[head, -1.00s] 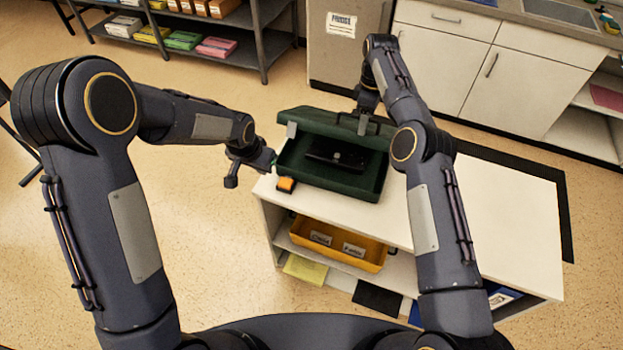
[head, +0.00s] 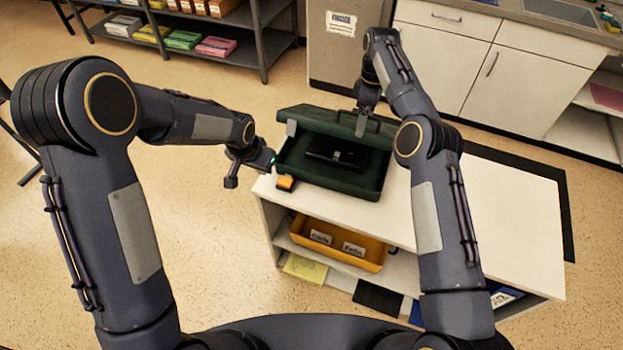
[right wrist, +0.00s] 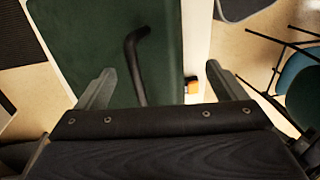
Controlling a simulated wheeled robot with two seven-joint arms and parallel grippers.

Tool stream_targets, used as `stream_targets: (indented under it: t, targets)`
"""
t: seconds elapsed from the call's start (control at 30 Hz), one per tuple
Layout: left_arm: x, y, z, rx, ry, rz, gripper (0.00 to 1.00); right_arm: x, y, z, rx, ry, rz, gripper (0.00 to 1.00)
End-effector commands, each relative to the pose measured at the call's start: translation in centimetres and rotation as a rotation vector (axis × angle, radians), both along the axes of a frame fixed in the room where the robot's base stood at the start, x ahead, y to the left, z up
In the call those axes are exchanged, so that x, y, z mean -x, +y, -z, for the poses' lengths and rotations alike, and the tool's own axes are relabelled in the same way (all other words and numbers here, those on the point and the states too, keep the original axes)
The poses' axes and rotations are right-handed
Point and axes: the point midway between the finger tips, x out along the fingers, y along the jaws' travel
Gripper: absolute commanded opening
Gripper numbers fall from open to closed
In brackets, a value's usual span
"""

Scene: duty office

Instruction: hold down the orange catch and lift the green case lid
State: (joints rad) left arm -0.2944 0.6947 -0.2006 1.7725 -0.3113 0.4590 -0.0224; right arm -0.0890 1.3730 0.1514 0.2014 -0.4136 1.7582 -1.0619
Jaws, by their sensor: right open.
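The green case (head: 330,185) stands on the white cabinet top with its lid (head: 325,122) raised and leaning back. A black item (head: 338,153) lies inside. The orange catch (head: 285,182) is at its front left corner and also shows in the right wrist view (right wrist: 192,86). My left gripper (head: 268,160) is beside the case's left end, above and left of the catch; its fingers are too small to read. My right gripper (head: 362,122) is at the lid near its black handle. In the right wrist view my right gripper (right wrist: 160,75) is open, with the handle (right wrist: 135,60) showing between its fingers.
The cabinet top (head: 480,215) is clear right of the case. A yellow tray (head: 345,258) sits on the shelf below. A grey shelf rack (head: 250,50) stands at the back left, and white cupboards (head: 530,85) at the back right. Open floor lies left.

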Motion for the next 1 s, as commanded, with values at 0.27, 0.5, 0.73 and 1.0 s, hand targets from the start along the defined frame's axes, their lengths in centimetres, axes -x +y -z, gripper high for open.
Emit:
stream_targets:
  t: [0.27, 0.5, 0.73, 1.0]
  targets:
    - [0.0, 0.0, 2.0, 0.0, 0.0, 0.0, 0.0, 0.9, 0.4, -1.2, 0.0, -0.001, -0.001, 0.91]
    - [0.0, 0.0, 2.4, 0.0, 0.0, 0.0, 0.0, 1.6, 0.6, -2.6, 0.0, 0.0, -0.002, 0.91]
    - [0.0, 0.0, 2.8, 0.0, 0.0, 0.0, 0.0, 2.2, 0.9, -3.7, 0.001, 0.0, -0.001, 0.91]
    - [0.0, 0.0, 2.8, 0.0, 0.0, 0.0, 0.0, 2.4, 1.0, -4.1, 0.001, 0.0, -0.001, 0.91]
